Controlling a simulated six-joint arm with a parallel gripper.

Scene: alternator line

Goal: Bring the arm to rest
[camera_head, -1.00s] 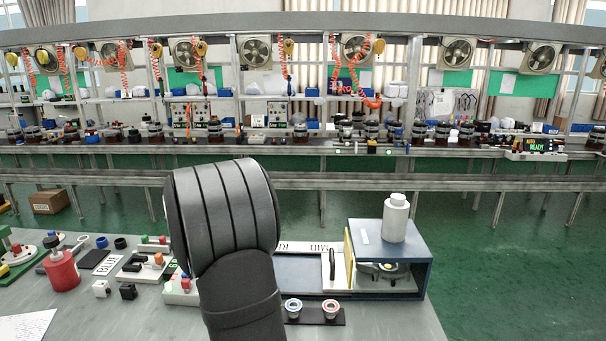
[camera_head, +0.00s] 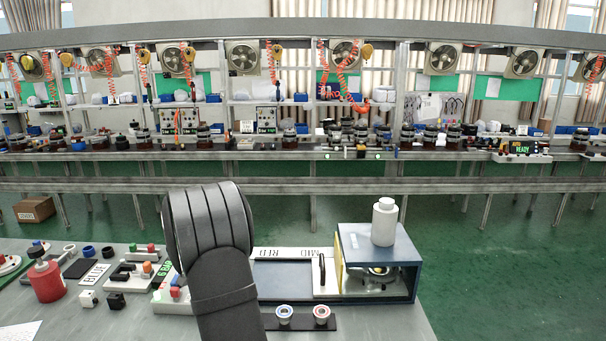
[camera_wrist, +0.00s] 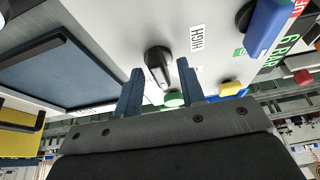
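My gripper (camera_wrist: 160,84) shows in the wrist view with its two blue fingers well apart. Nothing is held between them. A black knob (camera_wrist: 158,62) on a light panel shows beyond the fingertips, beside a "HIGH" label (camera_wrist: 197,38); I cannot tell the exact distance between them. In the head view my dark arm rises over the middle of the bench and hides the gripper.
A blue box (camera_head: 407,279) with a white bottle (camera_head: 384,222) on top stands right of my arm. Two small ringed cups (camera_head: 303,316) sit in front. A red bottle (camera_head: 47,281) and small parts lie left. An assembly line (camera_head: 300,184) runs behind.

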